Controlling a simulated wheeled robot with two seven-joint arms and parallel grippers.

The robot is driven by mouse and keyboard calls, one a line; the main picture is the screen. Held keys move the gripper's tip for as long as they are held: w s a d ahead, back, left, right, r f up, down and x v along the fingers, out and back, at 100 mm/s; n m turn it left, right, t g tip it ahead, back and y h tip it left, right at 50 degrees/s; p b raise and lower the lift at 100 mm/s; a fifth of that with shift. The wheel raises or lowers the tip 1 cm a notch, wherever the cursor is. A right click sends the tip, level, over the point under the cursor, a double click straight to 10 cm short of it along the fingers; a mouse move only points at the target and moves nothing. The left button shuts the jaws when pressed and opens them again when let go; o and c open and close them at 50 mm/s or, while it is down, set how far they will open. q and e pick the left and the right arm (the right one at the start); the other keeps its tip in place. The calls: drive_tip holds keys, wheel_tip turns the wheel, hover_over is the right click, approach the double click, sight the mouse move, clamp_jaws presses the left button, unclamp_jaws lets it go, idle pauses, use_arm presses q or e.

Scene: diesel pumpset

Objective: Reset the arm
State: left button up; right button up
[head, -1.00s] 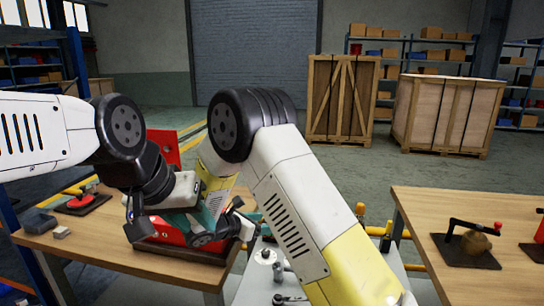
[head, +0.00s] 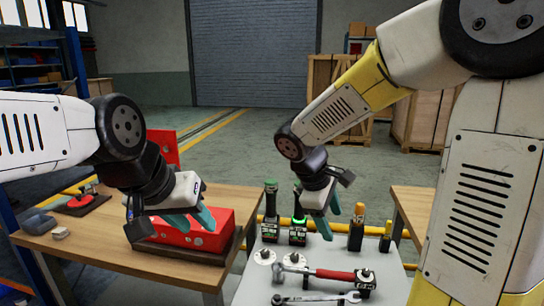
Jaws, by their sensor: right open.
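My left gripper (head: 196,220) is over the left wooden table, in front of a red box-shaped part (head: 218,236). Its teal fingers look spread, with no held thing visible between them; whether they touch the red part I cannot tell. My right arm is raised and bent, coming in from the right edge. My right gripper (head: 326,220) points down above the grey tool table (head: 262,290). Its teal fingers are open and empty, in front of the standing tools.
Green-topped tools (head: 298,222) and yellow-handled tools (head: 357,228) stand at the back of the tool table. Another wooden table (head: 410,208) is partly hidden behind my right arm.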

drive_tip(key=s+r+m+t+y, duration=0.3)
drive_tip(key=s+r+m+y, duration=0.3)
drive_tip(key=s+m, duration=0.5)
wheel_tip(320, 180, up, 2)
drive_tip(key=shift+s+t+y, duration=0.3)
drive_tip(key=shift+s+t, duration=0.1)
drive_tip(key=shift+s, duration=0.45)
